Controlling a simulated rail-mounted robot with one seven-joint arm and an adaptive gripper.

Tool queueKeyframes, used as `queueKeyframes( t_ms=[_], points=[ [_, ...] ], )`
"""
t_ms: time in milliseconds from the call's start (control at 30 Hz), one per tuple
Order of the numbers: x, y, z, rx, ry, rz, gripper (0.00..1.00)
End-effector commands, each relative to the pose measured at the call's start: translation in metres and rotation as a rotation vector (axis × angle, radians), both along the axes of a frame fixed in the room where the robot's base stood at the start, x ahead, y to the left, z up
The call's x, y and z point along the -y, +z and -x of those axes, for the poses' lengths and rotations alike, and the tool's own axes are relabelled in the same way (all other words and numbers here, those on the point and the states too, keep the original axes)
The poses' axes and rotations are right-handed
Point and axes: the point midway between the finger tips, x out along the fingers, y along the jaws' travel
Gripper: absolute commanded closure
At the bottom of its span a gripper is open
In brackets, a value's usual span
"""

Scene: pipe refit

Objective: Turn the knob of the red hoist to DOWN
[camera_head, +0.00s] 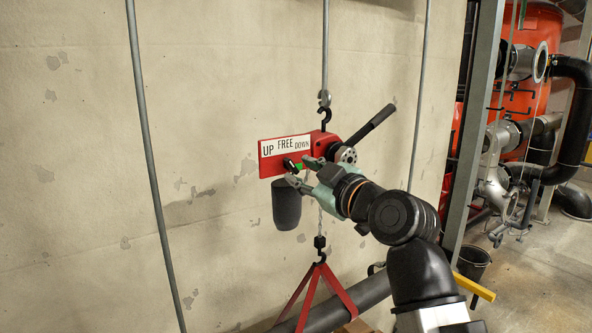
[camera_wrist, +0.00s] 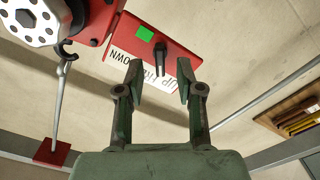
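The red hoist (camera_head: 326,142) hangs by a hook in front of the wall. Its red plate carries a white label (camera_head: 285,145) reading UP, FREE, DOWN. The small black knob (camera_head: 289,164) sits below the label, beside a green square; it also shows in the wrist view (camera_wrist: 159,52), where the label is upside down and partly hidden by the fingers. I cannot tell which word the knob points to. My gripper (camera_head: 300,171) is at the plate. In the wrist view, my gripper (camera_wrist: 159,77) is open, with the knob ahead between its fingertips, apart from both.
A black lever (camera_head: 371,127) sticks out right of the hoist. A dark container (camera_head: 286,204) hangs just below my gripper. Red slings (camera_head: 319,290) hold a dark pipe (camera_head: 352,303) underneath. Grey rods (camera_head: 147,150) run along the wall.

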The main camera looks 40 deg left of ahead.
Motion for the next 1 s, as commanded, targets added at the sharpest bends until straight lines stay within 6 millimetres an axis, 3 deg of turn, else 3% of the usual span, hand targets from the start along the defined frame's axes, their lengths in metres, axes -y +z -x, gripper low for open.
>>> queueKeyframes(
  t_ms=[200,533,567,600,667,1000],
  points=[
    [-0.018,0.0,-0.008,0.0,-0.001,0.001,0.64],
    [-0.02,0.0,-0.008,0.0,-0.001,-0.001,0.64],
    [-0.02,0.0,-0.008,0.0,-0.001,0.0,0.67],
    [-0.02,0.0,-0.008,0.0,-0.001,0.0,0.81],
    [-0.019,0.0,-0.008,0.0,-0.001,0.0,1.0],
    [-0.02,0.0,-0.009,-0.011,-0.001,-0.004,1.0]
  ],
)
